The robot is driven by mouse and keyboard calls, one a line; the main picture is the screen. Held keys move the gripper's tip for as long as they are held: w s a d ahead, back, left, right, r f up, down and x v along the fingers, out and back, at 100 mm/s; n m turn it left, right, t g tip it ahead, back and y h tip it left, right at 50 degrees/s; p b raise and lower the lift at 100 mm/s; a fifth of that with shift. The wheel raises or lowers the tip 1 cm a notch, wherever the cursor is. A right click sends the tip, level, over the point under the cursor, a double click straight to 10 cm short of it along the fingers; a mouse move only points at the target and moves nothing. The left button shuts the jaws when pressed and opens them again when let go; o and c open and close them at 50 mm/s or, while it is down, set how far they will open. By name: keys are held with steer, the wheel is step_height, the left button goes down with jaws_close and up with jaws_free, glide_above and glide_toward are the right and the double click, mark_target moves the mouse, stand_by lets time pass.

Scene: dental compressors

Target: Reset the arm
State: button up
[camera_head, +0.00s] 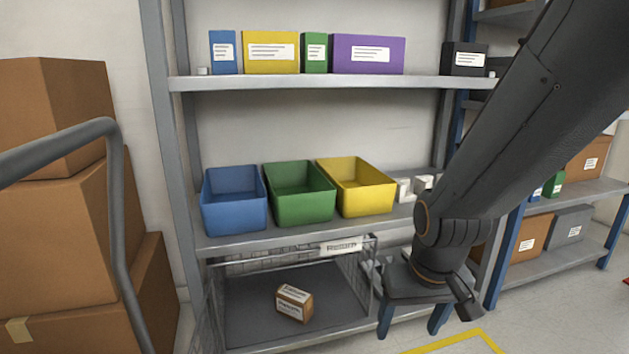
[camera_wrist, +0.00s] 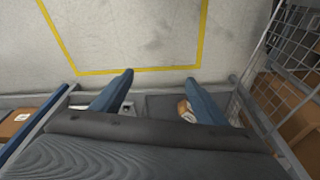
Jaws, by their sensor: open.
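My gripper (camera_head: 412,322) hangs at the lower right of the head view, in front of the shelf, with its fingers pointing down. It is open, and nothing shows between its blue fingers. The wrist view also shows the gripper (camera_wrist: 158,100) with its two fingers apart above the grey shelf edge and floor. My dark arm reaches in from the upper right of the head view and hides part of the shelf's right side.
A small labelled brown box (camera_head: 293,303) sits in the wire basket (camera_head: 345,247). Blue (camera_head: 235,213), green (camera_head: 305,208) and yellow (camera_head: 367,202) bins stand on the shelf above. Cardboard boxes (camera_head: 65,235) are stacked at left. Yellow floor tape (camera_wrist: 140,70) borders clear floor.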

steer(key=s+a+r+n+g+y, duration=0.1)
steer(key=s+a+r+n, duration=0.25)
steer(key=s+a, duration=0.5)
steer(key=s+a+r+n+g+y, duration=0.1)
steer(key=s+a+r+n+g, duration=0.15)
steer(key=s+a+r, duration=0.55)
steer(key=d+r+m+p, duration=0.2)
steer(key=d+r+p, duration=0.4)
steer(key=p, duration=0.7)
steer(key=d+r+m+h+p, duration=0.1)
steer(key=d+r+m+p, duration=0.1)
steer(key=d+r+p, duration=0.4)
steer(key=d+r+m+h+p, duration=0.1)
steer(key=d+r+p, duration=0.5)
steer(key=r+p, duration=0.8)
steer(key=m+t+p, duration=0.1)
steer(key=p, duration=0.5)
steer(key=shift+w+d+m, duration=0.25)
steer(key=shift+d+m, duration=0.05)
steer(key=shift+d, duration=0.1)
steer(key=shift+c, duration=0.3)
